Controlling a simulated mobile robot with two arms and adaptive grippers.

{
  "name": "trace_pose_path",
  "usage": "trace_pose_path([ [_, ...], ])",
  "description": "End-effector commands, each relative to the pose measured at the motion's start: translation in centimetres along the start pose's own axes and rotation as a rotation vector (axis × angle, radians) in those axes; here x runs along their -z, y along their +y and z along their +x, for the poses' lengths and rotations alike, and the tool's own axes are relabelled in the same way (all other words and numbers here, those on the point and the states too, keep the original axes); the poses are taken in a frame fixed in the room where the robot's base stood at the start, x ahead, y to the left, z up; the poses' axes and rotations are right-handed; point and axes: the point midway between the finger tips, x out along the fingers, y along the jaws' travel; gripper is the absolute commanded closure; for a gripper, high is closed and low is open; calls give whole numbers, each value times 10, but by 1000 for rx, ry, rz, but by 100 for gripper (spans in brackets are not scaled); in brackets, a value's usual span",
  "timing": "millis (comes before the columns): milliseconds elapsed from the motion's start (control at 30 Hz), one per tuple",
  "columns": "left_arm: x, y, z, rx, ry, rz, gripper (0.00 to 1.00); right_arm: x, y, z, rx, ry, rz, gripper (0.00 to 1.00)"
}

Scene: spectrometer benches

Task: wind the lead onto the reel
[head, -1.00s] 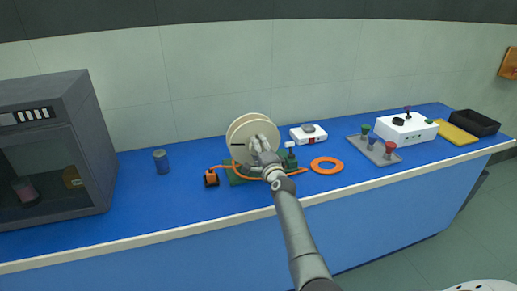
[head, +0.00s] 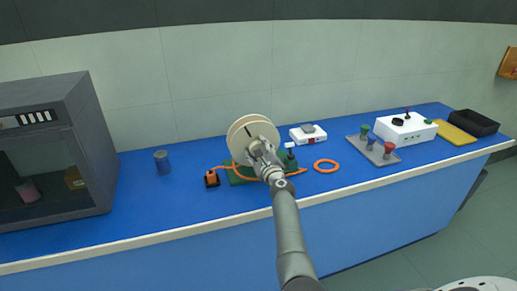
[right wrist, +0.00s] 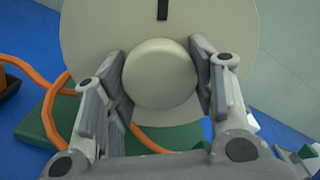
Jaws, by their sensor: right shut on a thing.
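The cream reel (head: 238,140) stands upright on a green base (head: 236,180); its face (right wrist: 225,30) with a black mark at the top fills the right wrist view. My right gripper (head: 257,149) is shut on the reel's round knob (right wrist: 160,73), with one finger on each side. The orange lead runs from an orange and black block (head: 211,179) past the reel's base. A loose orange ring of lead (head: 327,172) lies on the bench to the right. How much lead is on the reel is hidden. My left gripper is not in view.
A grey tray with coloured knobs (head: 386,161) lies further right.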

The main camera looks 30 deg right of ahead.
Motion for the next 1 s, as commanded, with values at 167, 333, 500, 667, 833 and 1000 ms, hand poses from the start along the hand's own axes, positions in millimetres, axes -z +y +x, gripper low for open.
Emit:
trace_pose_path([
  [167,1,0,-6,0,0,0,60,0,3,0,-6,2,158,91],
  [333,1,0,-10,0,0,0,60,0,3,0,-5,2,280,91],
  [500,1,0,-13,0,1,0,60,0,3,0,-5,2,371,91],
  [667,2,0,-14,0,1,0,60,1,4,-1,-6,3,424,91],
  [833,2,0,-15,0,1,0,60,1,4,-1,-5,3,452,91],
  [1000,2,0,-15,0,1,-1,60,1,4,-1,-5,3,461,91],
])
